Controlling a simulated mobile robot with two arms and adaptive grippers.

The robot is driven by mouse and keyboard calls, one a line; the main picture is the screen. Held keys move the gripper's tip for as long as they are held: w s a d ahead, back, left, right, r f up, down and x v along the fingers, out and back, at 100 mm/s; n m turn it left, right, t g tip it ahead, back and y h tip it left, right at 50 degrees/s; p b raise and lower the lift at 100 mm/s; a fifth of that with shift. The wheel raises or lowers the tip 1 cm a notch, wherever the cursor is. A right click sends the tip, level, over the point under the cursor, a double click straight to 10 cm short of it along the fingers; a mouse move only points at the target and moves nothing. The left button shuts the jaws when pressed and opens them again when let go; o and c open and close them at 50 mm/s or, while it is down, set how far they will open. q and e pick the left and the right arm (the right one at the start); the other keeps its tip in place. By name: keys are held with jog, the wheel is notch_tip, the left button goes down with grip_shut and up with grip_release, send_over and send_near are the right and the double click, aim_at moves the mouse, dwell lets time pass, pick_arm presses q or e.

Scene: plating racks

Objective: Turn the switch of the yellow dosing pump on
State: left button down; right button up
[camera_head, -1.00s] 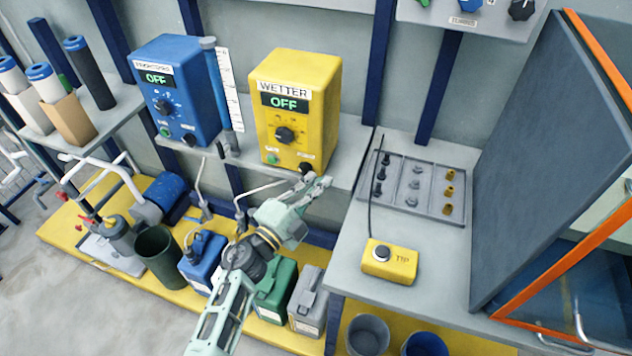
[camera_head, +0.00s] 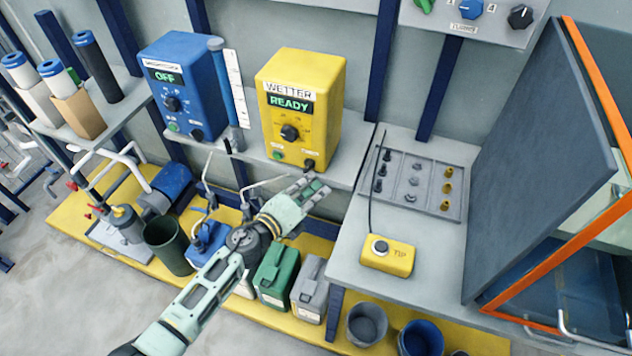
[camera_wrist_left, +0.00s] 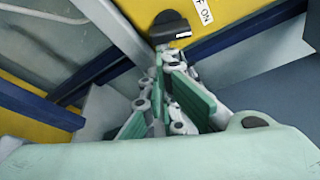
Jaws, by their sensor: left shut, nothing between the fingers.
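The yellow dosing pump (camera_head: 333,107), labelled WETTER, stands on the grey shelf with its display (camera_head: 290,103) reading READY. A larger black dial (camera_head: 289,132) sits in the middle of its front. The small dark switch (camera_head: 309,164) is at the lower right of the front. My left gripper (camera_head: 318,186) is shut and empty, just below and in front of the switch. In the wrist view its fingertips (camera_wrist_left: 166,58) point at the knob; I cannot tell whether they touch it.
The right bench holds a grey tray (camera_head: 427,212) of small parts and a yellow TIP box (camera_head: 388,258). Canisters (camera_head: 275,277) stand below the shelf. A dark panel (camera_head: 540,150) rises at right.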

pick_arm(q)
jog(key=shift+a+m, duration=0.15)
jog(key=shift+m, duration=0.15)
jog(key=shift+a+f, duration=0.1)
jog(key=shift+f, duration=0.05)
jog(key=shift+w+a+f, duration=0.1)
dwell(0.4)
